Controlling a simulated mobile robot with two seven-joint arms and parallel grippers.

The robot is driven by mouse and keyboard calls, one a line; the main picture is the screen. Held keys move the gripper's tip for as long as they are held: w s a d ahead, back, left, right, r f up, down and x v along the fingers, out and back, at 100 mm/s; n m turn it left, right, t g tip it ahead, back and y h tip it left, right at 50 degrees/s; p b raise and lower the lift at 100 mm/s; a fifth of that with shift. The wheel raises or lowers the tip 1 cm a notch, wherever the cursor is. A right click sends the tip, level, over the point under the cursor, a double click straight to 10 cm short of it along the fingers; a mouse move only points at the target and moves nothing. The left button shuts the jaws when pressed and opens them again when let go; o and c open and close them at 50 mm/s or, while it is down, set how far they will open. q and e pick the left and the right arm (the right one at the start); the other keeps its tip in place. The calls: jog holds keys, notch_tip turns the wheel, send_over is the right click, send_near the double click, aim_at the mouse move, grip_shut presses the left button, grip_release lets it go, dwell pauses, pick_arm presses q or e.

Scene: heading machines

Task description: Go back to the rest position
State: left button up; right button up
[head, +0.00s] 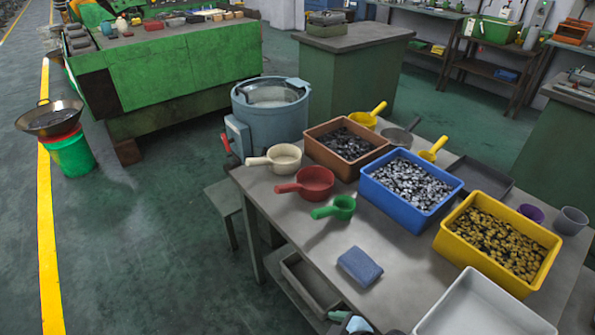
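Neither of my grippers can be made out in the head view, so whether they are open or holding anything is hidden. The nearest work surface is a grey table (290,213) at the lower right. On it stand a brown bin (324,157), a blue bin (393,214) and a yellow bin (461,254), each filled with small parts. A white tray (470,318) is cut off by the bottom edge. Cream (284,160), red (315,182) and green (343,207) scoops lie along the table's left side, with a blue block (360,266) in front.
A blue-grey round tub machine (270,115) stands behind the table. A green bucket (72,157) with a wide metal pan (48,117) stands by the yellow floor line (46,220). A green machine (165,72) fills the upper left. The floor at left centre is clear.

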pick_arm(q)
jog(key=shift+t, duration=0.5)
jog(key=w+r+p, duration=0.1)
jog(key=r, duration=0.1)
jog(key=w+r+p, duration=0.1)
jog(key=w, duration=0.1)
jog(key=shift+a+r, duration=0.2)
jog(key=shift+r, duration=0.2)
pick_arm(e)
jog(key=s+d+f+m+t+h, duration=0.1)
jog(key=s+d+m+h, duration=0.1)
jog(key=s+d+m, duration=0.2)
jog(key=s+d+f+m+t+h, duration=0.1)
jog(key=s+d+m, duration=0.4)
jog(key=s+d, duration=0.5)
jog(key=s+t+h, duration=0.1)
jog(key=s+h, duration=0.1)
jog(key=s, duration=0.4)
jog(key=shift+d+f+t, duration=0.25)
jog(key=shift+t, duration=0.05)
